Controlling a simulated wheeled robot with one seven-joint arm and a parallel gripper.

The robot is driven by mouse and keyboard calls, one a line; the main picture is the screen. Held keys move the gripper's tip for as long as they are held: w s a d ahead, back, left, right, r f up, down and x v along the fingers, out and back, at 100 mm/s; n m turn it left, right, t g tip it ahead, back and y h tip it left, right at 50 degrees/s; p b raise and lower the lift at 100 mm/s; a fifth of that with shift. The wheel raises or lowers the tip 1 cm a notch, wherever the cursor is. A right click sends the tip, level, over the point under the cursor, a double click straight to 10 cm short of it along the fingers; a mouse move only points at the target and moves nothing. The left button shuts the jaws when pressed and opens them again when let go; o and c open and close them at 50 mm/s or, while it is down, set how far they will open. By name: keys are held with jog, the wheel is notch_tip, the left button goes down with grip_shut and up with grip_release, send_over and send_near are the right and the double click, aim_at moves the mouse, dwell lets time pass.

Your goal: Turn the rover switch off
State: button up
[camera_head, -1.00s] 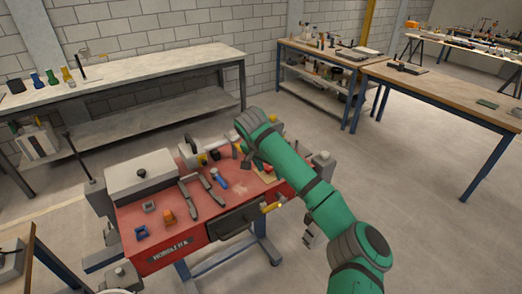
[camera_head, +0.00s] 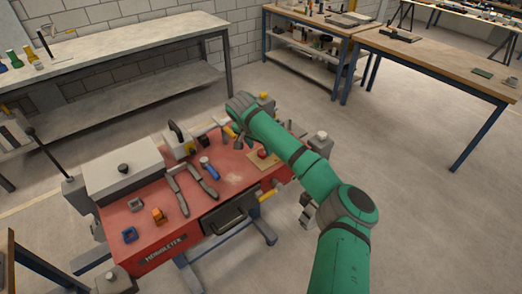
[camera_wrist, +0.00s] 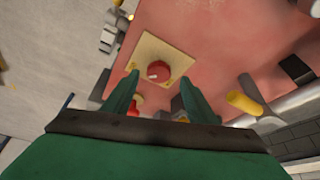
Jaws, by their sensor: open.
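A red round knob (camera_head: 263,154) sits on a light wooden plate (camera_head: 253,163) at the right end of the red bench top. I take it to be the rover switch, but no label is readable. In the wrist view, the red knob (camera_wrist: 158,71) shows a pale mark on its face, and the plate (camera_wrist: 178,60) lies flat under it. My gripper (camera_wrist: 160,79) is open and empty, its two green fingers apart on either side of the knob's line of sight. It is apart from the knob. In the head view, my gripper's tips are hard to make out.
The red bench top (camera_head: 228,180) also holds tongs (camera_head: 182,190), a blue-handled tool (camera_head: 209,168), an orange block (camera_head: 158,215), a blue block (camera_head: 129,235) and a grey box (camera_head: 120,170). A yellow handle (camera_wrist: 243,104) and other fittings stand near my fingers.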

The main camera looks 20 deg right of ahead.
aim_at(262, 153)
jog(key=shift+x, duration=1.65)
jog(key=shift+d+r, duration=0.1)
jog(key=shift+d, duration=0.05)
jog(key=shift+s, duration=0.15)
jog(key=c, duration=1.1)
jog(key=shift+o, duration=0.2)
